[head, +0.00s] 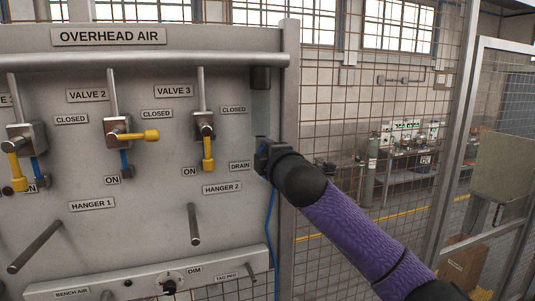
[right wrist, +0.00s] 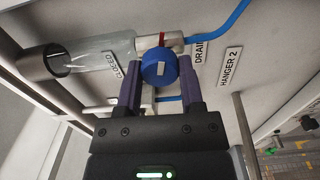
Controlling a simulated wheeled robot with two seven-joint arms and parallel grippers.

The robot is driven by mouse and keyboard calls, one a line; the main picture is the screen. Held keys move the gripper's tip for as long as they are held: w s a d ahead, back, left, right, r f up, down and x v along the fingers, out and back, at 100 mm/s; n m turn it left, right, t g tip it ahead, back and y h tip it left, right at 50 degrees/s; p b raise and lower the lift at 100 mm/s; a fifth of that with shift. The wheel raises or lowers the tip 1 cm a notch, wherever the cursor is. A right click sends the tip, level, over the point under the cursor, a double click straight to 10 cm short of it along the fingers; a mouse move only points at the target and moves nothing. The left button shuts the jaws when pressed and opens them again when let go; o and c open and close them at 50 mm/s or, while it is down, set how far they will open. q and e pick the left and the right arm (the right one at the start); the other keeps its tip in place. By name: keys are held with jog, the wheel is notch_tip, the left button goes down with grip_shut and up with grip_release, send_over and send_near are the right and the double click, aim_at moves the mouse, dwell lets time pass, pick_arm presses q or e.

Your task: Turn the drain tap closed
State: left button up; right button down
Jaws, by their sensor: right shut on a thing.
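The drain tap shows in the right wrist view as a round blue knob (right wrist: 158,70) with a short white mark on its face. A small red mark shows beside it, on the fitting at the end of a clear glass tube. My right gripper (right wrist: 159,66) has one purple finger on each side of the knob and is shut on it. In the head view my right gripper (head: 263,156) is at the panel's right edge beside the DRAIN label (head: 240,166), and it hides the tap. My left gripper is not in view.
The panel (head: 130,220) carries valves with yellow handles (head: 208,152) left of my gripper. A hanger rod (head: 193,224) sticks out below left, with a lower rail (head: 200,270) under it. A blue hose (head: 270,235) hangs below the tap. Wire mesh fencing stands at right.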

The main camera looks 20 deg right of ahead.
jog(key=shift+f+n, duration=0.1)
jog(key=shift+n, duration=1.5)
jog(key=shift+c, duration=1.1)
grip_release()
jog(key=s+b, duration=0.4)
jog(key=s, duration=0.6)
jog(key=shift+b, duration=0.4)
